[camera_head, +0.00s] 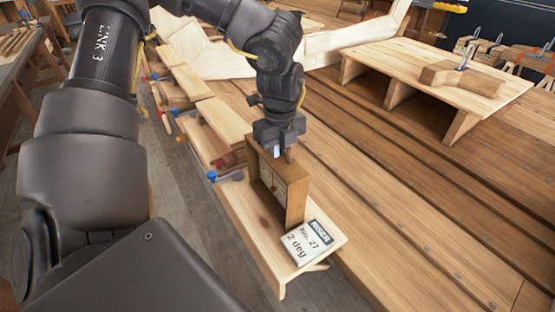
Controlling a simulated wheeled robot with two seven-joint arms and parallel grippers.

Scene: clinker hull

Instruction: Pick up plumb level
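The plumb level looks to be the upright wooden box-like frame (295,196) with a pale face with small markings on its left side. It stands on a light wooden shelf board (262,248) beside the hull. My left gripper (280,150) points down right at the top of this frame, its fingers at the upper edge. The fingers are small and partly hidden, so I cannot tell whether they are closed on it. My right gripper is not in view.
A card (308,243) reading "No. 27 2 deg" lies on the board in front of the frame. Clamps with blue and red ends (226,176) line the plank edge. The planked hull (400,200) spreads right, with a raised wooden stand (440,75) at the back.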

